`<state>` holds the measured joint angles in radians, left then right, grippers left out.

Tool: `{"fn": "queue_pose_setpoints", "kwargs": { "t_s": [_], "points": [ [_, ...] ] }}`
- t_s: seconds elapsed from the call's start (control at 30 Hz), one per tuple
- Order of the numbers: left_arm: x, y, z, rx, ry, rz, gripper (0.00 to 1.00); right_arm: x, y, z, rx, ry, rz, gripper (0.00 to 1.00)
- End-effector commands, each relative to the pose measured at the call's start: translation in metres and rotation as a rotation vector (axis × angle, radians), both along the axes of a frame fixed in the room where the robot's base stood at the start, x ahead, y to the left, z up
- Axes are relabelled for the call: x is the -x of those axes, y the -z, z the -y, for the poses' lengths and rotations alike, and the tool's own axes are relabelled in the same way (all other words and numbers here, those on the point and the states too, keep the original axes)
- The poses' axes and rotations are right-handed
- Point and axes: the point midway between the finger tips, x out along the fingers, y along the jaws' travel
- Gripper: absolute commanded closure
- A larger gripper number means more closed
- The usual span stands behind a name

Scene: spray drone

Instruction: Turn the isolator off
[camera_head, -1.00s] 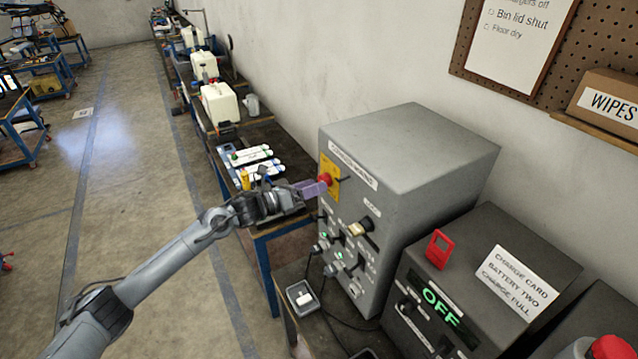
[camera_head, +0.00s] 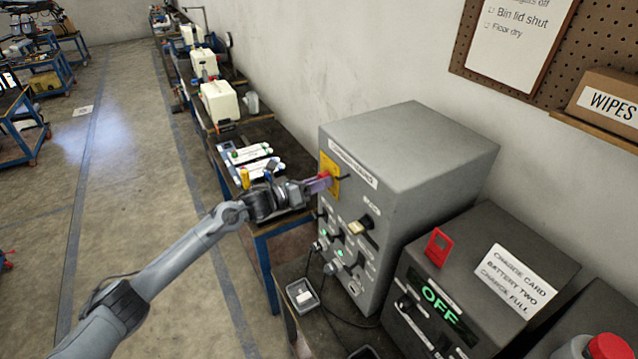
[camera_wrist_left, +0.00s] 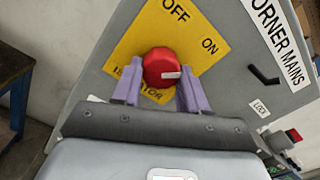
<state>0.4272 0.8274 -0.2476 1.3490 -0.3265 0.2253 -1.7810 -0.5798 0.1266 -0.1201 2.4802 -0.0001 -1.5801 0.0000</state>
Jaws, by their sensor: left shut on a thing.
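The isolator is a red round knob (camera_wrist_left: 162,66) on a yellow plate (camera_wrist_left: 135,52) marked OFF, ON and ISOLATOR. A short white mark shows on the knob's right side in the wrist view, on the side of the word ON and away from OFF. The plate (camera_head: 329,170) is on the front of a grey cabinet (camera_head: 395,150) in the head view. My left gripper (camera_wrist_left: 158,92) has its purple fingers on either side of the knob, shut on it. In the head view the left gripper (camera_head: 321,182) mostly covers the knob. My right gripper is not in view.
Below the plate, the cabinet carries a beige-handled switch (camera_head: 360,227) and several dark levers with green lights.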

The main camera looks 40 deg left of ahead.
Motion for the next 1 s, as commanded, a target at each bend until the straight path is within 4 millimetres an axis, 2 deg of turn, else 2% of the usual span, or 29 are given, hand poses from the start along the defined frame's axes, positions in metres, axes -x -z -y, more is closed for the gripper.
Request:
{"fn": "queue_pose_setpoints", "kwargs": {
  "t_s": [0.47,1.0],
  "points": [
    [0.0003,0.0002,0.0002,0.085,0.000,-0.034,0.87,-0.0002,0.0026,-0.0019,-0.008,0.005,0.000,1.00],
    [0.0009,-0.0025,0.0019,0.517,0.001,-0.208,0.87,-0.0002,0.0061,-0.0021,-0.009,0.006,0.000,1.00]
  ]
}}
